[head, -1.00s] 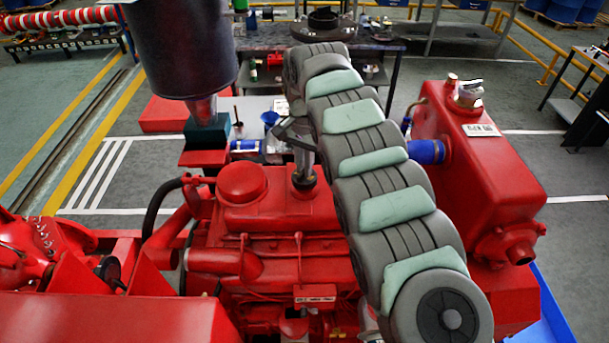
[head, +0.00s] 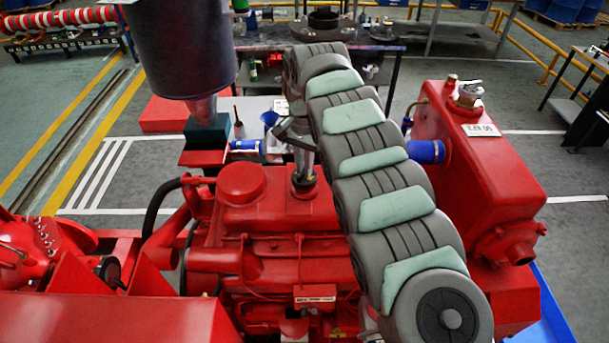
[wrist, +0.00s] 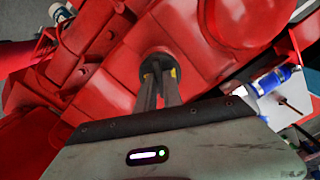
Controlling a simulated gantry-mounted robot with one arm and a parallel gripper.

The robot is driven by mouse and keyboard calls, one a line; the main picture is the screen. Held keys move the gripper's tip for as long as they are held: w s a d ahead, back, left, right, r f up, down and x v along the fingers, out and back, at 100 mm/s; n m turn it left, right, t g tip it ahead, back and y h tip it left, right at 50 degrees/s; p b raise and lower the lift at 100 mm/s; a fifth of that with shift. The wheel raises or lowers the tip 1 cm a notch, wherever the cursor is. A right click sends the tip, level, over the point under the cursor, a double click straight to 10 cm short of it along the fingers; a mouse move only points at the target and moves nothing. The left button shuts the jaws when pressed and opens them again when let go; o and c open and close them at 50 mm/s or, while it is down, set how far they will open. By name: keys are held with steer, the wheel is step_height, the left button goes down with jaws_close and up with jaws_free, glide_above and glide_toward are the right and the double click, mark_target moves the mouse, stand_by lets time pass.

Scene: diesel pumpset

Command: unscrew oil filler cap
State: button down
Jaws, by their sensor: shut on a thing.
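The oil filler cap (wrist: 155,64) is a dark round cap on top of the red engine; it shows in the wrist view between and around my fingertips. In the head view the cap (head: 303,183) is a small dark shape at the lower end of my gripper. My gripper (wrist: 160,77) points down at it, with its two fingers shut on the cap. The cap sits at the red engine cover (head: 270,210); whether its thread is loose cannot be told. My fingers hide part of the cap.
A red round dome (head: 241,183) stands just left of the cap. A large dark cylinder (head: 183,45) rises at the back left. A red tank (head: 480,170) with a metal cap stands to the right. A workbench (head: 320,40) is behind.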

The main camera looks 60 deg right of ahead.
steer(key=shift+f+n+b, duration=0.35)
steer(key=shift+n+b, duration=0.75)
steer(key=shift+n, duration=0.1)
steer(key=n+b, duration=0.1)
steer(key=n, duration=0.2)
steer(key=shift+r+b, duration=0.1)
steer(key=shift+b, duration=0.2)
steer(key=shift+n, duration=0.7)
steer(key=shift+r, duration=0.2)
steer(key=shift+f+n+b, duration=0.1)
steer(key=shift+n+b, duration=0.25)
steer(key=shift+n, duration=0.75)
steer(key=shift+r, duration=0.3)
